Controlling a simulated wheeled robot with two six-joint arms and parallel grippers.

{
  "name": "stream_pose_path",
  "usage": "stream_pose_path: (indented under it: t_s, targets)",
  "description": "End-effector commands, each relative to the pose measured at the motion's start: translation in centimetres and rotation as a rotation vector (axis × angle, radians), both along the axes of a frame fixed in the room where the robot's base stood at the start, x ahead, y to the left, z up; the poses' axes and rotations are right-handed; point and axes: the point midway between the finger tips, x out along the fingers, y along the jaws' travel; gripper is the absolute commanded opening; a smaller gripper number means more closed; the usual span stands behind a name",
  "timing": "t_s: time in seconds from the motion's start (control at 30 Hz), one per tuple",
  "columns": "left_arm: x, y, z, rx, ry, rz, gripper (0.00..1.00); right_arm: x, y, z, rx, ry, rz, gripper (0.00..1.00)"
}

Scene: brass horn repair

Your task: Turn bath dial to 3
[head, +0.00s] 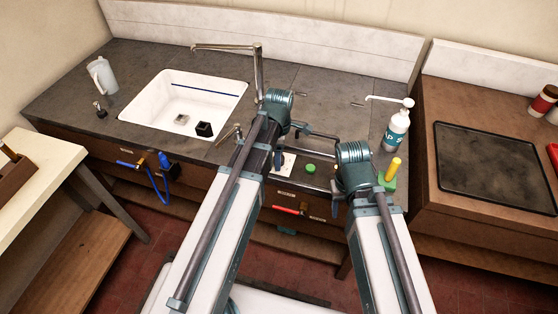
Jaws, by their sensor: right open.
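A pale dial plate (289,160) shows on the counter's front edge, partly hidden behind my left arm. I cannot read its marks or see where its dial points. My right gripper (337,193) is open and hangs low at the counter's front edge, to the right of the plate. My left arm reaches up in front of the plate. A dark part at the plate's left edge may be my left gripper (278,160); its jaws cannot be made out.
A green button (310,168) is right of the plate, with a red-handled valve (286,210) below. A white sink (228,88) lies left. A dark mat (495,165) lies on the right bench.

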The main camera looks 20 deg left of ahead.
Motion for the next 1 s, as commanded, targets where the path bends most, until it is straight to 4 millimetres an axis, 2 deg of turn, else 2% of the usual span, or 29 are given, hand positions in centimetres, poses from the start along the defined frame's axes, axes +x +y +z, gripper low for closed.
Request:
stream_pose_path:
  t_s: [0.23,0.27,0.67,1.0]
  targets:
    - [0.00,0.00,-0.01,0.000,0.000,0.000,0.77,0.00,0.00,-0.01,0.000,0.000,0.000,0.50]
    - [0.00,0.00,-0.01,0.000,0.000,0.000,0.73,0.00,0.00,-0.01,0.000,0.000,0.000,0.50]
    - [0.00,0.00,-0.02,0.000,0.000,0.000,0.01,0.00,0.00,-0.02,0.000,0.000,0.000,0.50]
    - [0.00,0.00,-0.02,0.000,0.000,-0.041,0.00,0.00,0.00,-0.02,0.000,0.000,0.000,0.50]
